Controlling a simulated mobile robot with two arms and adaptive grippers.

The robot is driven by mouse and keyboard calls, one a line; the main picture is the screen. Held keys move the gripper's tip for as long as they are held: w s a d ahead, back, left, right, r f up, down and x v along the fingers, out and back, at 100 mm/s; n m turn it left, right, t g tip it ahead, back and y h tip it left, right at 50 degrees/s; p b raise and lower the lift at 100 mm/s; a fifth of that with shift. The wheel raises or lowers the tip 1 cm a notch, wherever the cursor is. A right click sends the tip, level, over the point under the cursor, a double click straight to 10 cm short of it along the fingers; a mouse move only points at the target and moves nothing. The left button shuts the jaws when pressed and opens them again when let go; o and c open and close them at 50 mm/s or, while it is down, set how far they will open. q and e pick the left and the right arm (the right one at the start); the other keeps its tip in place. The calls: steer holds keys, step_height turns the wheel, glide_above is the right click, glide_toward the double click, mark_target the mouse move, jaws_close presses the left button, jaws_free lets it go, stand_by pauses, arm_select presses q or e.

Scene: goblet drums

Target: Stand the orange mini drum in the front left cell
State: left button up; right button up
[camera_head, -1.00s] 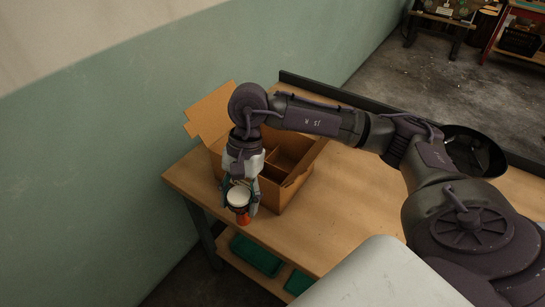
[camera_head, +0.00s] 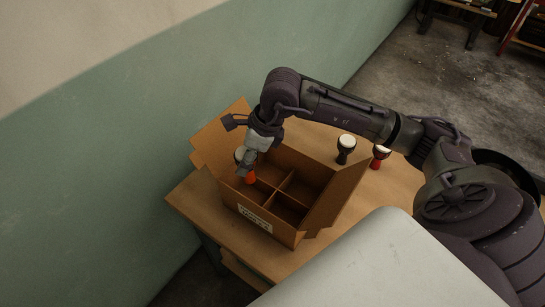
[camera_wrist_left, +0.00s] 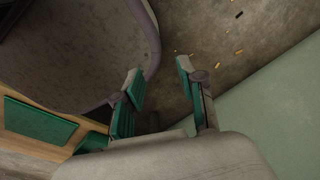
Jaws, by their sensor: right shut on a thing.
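The orange mini drum (camera_head: 250,179) has a white head and an orange foot. My right gripper (camera_head: 250,161) is shut on it, at the left side of the open cardboard box (camera_head: 297,239). The drum's orange foot shows over the left cells, and the gripper covers much of its body. I cannot tell how far its foot is above the cell floor, or exactly which left cell it is over. Dividers split the box into cells, and the ones I can see into look empty. In the left wrist view, my left gripper (camera_wrist_left: 160,70) is open and empty.
A black drum (camera_head: 346,146) and a red drum (camera_head: 379,157) stand on the wooden table (camera_head: 195,197) behind the box. The box's raised flaps (camera_head: 212,145) stand left and right. The green wall (camera_head: 110,150) is close on the left.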

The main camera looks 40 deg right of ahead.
mark_target(248, 176)
steer(key=shift+s+f, duration=0.25)
steer(key=shift+f, duration=0.8)
steer(key=f, duration=0.2)
steer(key=f+p, duration=0.1)
steer(key=f, duration=0.1)
steer(key=shift+s+a, duration=0.15)
steer(key=shift+s, duration=0.05)
steer(key=shift+w+f, duration=0.1)
steer(key=shift+f, duration=0.3)
step_height(248, 176, down, 4)
steer(key=shift+r+p, duration=0.15)
steer(key=shift+p, duration=0.45)
steer(key=shift+f, duration=0.25)
steer(key=o, duration=0.9)
steer(key=shift+r, duration=0.25)
steer(key=shift+d+r, duration=0.2)
steer(key=shift+r, duration=0.05)
arm_select(q)
steer(key=shift+s+a+f+b, duration=0.15)
steer(key=shift+s+a+b, duration=0.55)
steer(key=shift+s+b, duration=0.35)
arm_select(e)
steer(key=v, duration=1.1)
steer(key=shift+s+r, duration=0.15)
steer(key=shift+s, duration=0.1)
arm_select(q)
steer(key=shift+w, duration=0.1)
